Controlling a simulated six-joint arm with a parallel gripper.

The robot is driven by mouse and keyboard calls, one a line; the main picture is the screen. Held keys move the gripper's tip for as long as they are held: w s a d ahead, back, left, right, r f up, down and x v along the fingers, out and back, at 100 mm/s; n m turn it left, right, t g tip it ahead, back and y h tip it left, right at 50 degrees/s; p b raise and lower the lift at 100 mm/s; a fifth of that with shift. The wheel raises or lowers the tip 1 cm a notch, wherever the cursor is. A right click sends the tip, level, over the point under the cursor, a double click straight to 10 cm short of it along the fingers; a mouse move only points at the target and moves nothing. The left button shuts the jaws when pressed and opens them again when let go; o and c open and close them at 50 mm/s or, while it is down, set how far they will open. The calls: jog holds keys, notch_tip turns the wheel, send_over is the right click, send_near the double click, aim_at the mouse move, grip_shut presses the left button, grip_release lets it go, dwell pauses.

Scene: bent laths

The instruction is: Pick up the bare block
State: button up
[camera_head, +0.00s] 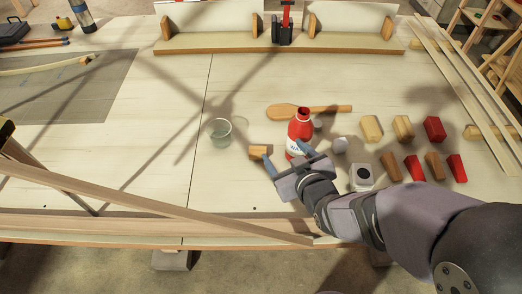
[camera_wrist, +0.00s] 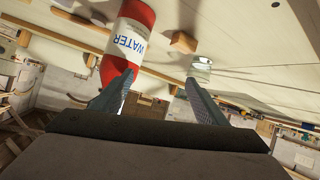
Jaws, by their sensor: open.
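A small plain wooden block (camera_head: 260,151) lies on the bench by my left fingertip in the head view. It also shows in the wrist view (camera_wrist: 184,41), beyond the fingertips and toward the right one. My gripper (camera_head: 286,157) is open and empty, its fingers apart in the wrist view (camera_wrist: 159,80). A red bottle (camera_head: 300,127) labelled WATER stands close by the other finger; I cannot tell if they touch. Several other blocks lie to the right: pale wood (camera_head: 371,128), brown wood (camera_head: 391,166) and red (camera_head: 434,129). Which one the task calls bare is not marked.
A clear glass (camera_head: 220,130) stands left of the small block, also in the wrist view (camera_wrist: 201,68). A wooden spoon (camera_head: 285,111) lies behind the bottle. A white cube (camera_head: 362,176) is near my wrist. Long laths (camera_head: 160,207) cross the front left. The bench's middle left is clear.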

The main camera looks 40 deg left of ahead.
aim_at(258, 151)
jog(key=a+f+m+b, duration=0.1)
jog(key=a+f+b, duration=0.1)
jog(key=s+a+f+m+b, duration=0.1)
jog(key=a+f+b, duration=0.1)
jog(key=f, duration=0.1)
jog(key=s+a+f+m+t+b, duration=0.1)
jog(key=a+f+b, duration=0.1)
jog(key=shift+a+f+h, duration=0.2)
jog(key=shift+f+h, duration=0.05)
jog(key=shift+h, duration=0.15)
jog(key=shift+x, duration=1.05)
jog(key=shift+a+p, duration=0.1)
jog(key=shift+p, duration=0.2)
jog(key=shift+p+x, duration=0.85)
jog(key=shift+x, duration=1.65)
jog(key=c, duration=1.1)
